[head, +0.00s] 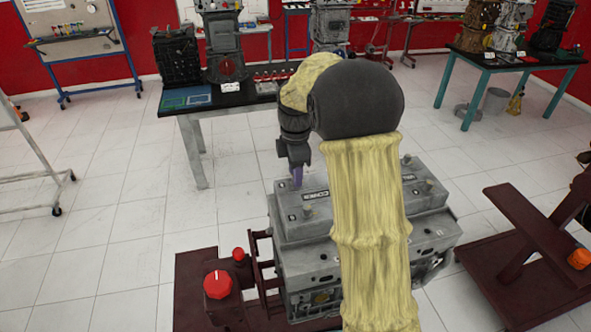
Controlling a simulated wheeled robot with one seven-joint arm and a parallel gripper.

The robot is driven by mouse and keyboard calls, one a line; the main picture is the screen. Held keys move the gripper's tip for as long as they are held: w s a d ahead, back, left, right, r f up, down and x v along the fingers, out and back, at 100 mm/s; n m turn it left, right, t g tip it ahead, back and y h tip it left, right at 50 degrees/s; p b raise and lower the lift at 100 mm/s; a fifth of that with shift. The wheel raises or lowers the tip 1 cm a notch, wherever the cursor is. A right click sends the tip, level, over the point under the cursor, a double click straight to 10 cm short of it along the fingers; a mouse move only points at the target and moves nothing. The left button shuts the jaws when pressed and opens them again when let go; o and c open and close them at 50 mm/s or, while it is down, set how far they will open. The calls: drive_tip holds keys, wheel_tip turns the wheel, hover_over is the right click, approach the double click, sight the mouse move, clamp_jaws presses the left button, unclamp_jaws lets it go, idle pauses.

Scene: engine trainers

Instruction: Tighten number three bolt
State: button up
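A grey engine (300,235) stands in the middle on a dark red stand, with a light grey top cover. Bolt heads show on the cover: one at the near left (308,211), one at the far right (406,160) and one at the right (429,187). Small marks lie near them, too small to read, so I cannot tell which bolt is number three. My gripper (297,182) points down over the far left part of the cover. A purple part shows at its tip; I cannot tell whether it touches a bolt. My yellow-sleeved arm hides the cover's middle.
A red knob (217,284) stands on the stand at the left. A dark red wheeled stand (520,235) is at the right. A black-topped table (215,107) with engine parts is behind. Tiled floor (110,235) at the left is clear.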

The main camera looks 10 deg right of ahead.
clamp_jaws()
